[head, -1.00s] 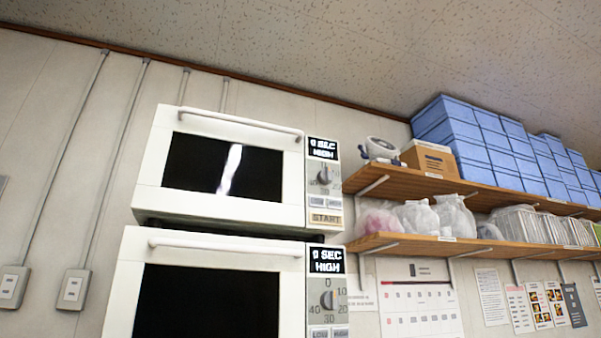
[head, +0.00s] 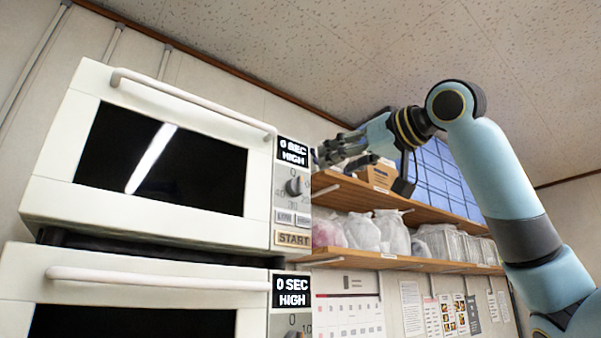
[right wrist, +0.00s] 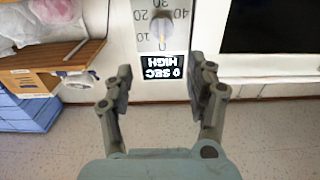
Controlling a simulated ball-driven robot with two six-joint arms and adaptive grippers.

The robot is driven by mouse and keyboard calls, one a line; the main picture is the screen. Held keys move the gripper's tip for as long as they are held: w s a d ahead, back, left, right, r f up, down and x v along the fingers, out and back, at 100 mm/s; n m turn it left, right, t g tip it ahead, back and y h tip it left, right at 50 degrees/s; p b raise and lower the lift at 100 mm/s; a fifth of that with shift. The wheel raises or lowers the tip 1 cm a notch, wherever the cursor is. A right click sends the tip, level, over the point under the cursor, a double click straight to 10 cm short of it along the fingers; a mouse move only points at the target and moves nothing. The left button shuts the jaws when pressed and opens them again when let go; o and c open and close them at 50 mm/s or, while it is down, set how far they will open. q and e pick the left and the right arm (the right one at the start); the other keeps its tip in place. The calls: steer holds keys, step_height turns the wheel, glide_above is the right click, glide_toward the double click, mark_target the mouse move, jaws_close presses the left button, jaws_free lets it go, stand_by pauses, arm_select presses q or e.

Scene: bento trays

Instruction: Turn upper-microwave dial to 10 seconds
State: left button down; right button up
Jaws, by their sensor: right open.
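The upper microwave (head: 150,160) is white with a dark window and stands on the lower microwave (head: 140,265). Its dial (head: 294,186) is on the panel at its right side, under a display (head: 292,152) that reads 0 SEC HIGH. My right gripper (head: 330,150) is just right of the panel, near the dial's height. In the right wrist view the picture is upside down; the open fingers (right wrist: 160,85) are empty, with the display (right wrist: 163,66) between and beyond them and the dial (right wrist: 162,27) further up the picture. The gripper is apart from the dial. My left gripper is not in view.
Wooden shelves (head: 440,208) to the right hold bags (head: 362,232), a cardboard box (head: 380,174) and blue boxes (head: 440,170). The upper microwave's handle bar (head: 195,102) juts out left of the panel. A calendar (head: 347,310) hangs below the shelves.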

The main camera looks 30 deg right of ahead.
mark_target(302, 180)
steer(key=w+p, duration=0.1)
steer(key=w, duration=0.2)
steer(key=w+p, duration=0.1)
steer(key=w, duration=0.3)
steer(key=w+a+p, duration=0.1)
steer(key=w+p, duration=0.1)
steer(key=w, duration=0.1)
steer(key=shift+w, duration=0.2)
steer(key=shift+w+a+f, duration=0.1)
steer(key=shift+w, duration=0.3)
steer(key=shift+s, duration=0.1)
steer(key=shift+c, duration=0.6)
steer(key=c, duration=0.9)
steer(key=shift+c, duration=0.2)
steer(key=shift+m, duration=0.3)
